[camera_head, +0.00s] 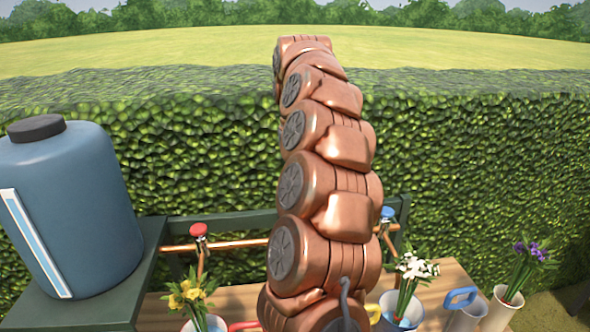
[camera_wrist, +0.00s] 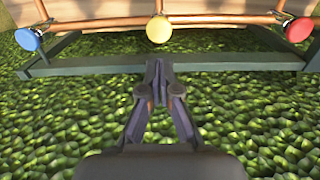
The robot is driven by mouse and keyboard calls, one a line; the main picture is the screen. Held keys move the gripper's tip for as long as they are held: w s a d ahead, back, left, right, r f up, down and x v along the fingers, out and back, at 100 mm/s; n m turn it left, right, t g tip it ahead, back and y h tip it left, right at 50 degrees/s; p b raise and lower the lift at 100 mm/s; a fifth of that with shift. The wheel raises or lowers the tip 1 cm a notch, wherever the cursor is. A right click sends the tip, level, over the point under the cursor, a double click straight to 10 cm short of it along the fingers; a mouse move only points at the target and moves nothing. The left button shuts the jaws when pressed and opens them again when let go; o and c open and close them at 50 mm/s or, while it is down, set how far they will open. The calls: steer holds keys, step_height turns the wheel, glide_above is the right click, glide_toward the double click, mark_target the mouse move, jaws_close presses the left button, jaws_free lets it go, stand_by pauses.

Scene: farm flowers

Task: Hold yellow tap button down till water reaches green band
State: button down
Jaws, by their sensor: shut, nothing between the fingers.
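The yellow tap button (camera_wrist: 159,29) is a round knob at the top centre of the wrist view, on the copper pipe. In the head view my arm hides it. My gripper (camera_wrist: 158,72) is shut and empty in the wrist view, its fingertips just below the yellow button in the picture with a visible gap between them. The head view does not show my gripper. No green band is visible in either view. Several white containers stand along the wooden table, one with white flowers (camera_head: 412,267); any water level is not clear.
A red button (camera_head: 198,230) and a blue button (camera_head: 387,212) flank the yellow one along the pipe. A blue tank (camera_head: 85,210) stands at the left. Yellow flowers (camera_head: 188,295) and purple flowers (camera_head: 533,255) are in other containers. A hedge (camera_head: 480,150) runs behind.

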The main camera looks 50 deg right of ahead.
steer(key=shift+f+p, duration=1.55)
steer(key=shift+f, duration=4)
